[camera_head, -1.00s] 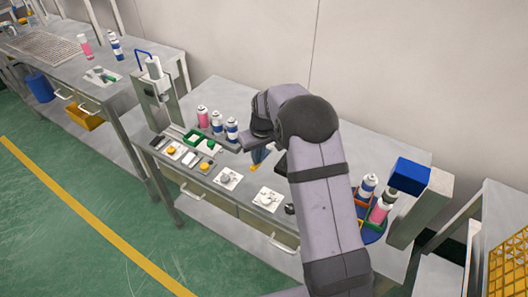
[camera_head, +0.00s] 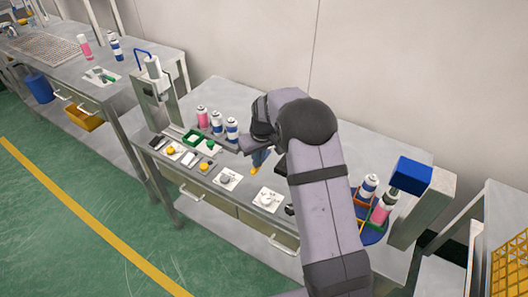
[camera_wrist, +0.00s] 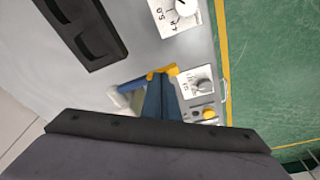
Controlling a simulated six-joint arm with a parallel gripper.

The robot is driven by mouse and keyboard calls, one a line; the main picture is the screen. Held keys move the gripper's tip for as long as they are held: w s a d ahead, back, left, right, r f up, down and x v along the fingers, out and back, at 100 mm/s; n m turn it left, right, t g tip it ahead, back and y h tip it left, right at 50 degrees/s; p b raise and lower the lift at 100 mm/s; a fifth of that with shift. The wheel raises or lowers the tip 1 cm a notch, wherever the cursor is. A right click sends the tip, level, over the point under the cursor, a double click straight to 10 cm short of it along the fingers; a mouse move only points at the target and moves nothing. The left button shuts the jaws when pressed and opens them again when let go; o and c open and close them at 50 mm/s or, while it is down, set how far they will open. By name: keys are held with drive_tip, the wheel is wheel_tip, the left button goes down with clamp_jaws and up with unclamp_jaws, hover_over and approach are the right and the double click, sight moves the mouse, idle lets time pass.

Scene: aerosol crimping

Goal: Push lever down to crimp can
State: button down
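The press (camera_head: 158,90) stands upright at the left end of the work table. Its thin blue lever (camera_head: 143,53) sticks out at the top left, raised. Spray cans stand in a row to the right of the press: a pink one (camera_head: 202,117) and two white-and-blue ones (camera_head: 231,130). I cannot make out a can inside the press. My gripper (camera_head: 255,168) is over the table, right of the cans and well away from the lever. In the wrist view, its blue, yellow-tipped fingers (camera_wrist: 162,74) are together with nothing visible between them. A blue-and-white shape beside them is unclear.
Dial plates (camera_head: 228,179) and a yellow button (camera_head: 203,166) lie along the table's front. A second bench (camera_head: 75,60) is at the left.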

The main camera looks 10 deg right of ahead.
drive_tip(key=shift+s+f+b, duration=0.1)
drive_tip(key=shift+f+b, duration=0.2)
drive_tip(key=shift+f, duration=0.3)
drive_tip(key=shift+r, duration=0.2)
drive_tip(key=w+p+v, duration=0.2)
drive_tip(key=p+v, duration=0.5)
drive_tip(key=v, duration=0.2)
drive_tip(key=shift+a+r, duration=0.25)
drive_tip(key=shift+r, duration=0.25)
idle(0.5)
drive_tip(key=shift+r+p, duration=0.15)
drive_tip(key=shift+p, duration=0.15)
drive_tip(key=p+v, duration=0.1)
drive_tip(key=v, duration=0.1)
drive_tip(key=w+p+v, duration=0.1)
drive_tip(key=p+v, duration=0.1)
drive_tip(key=shift+a+r, duration=0.1)
drive_tip(key=shift+r, duration=0.3)
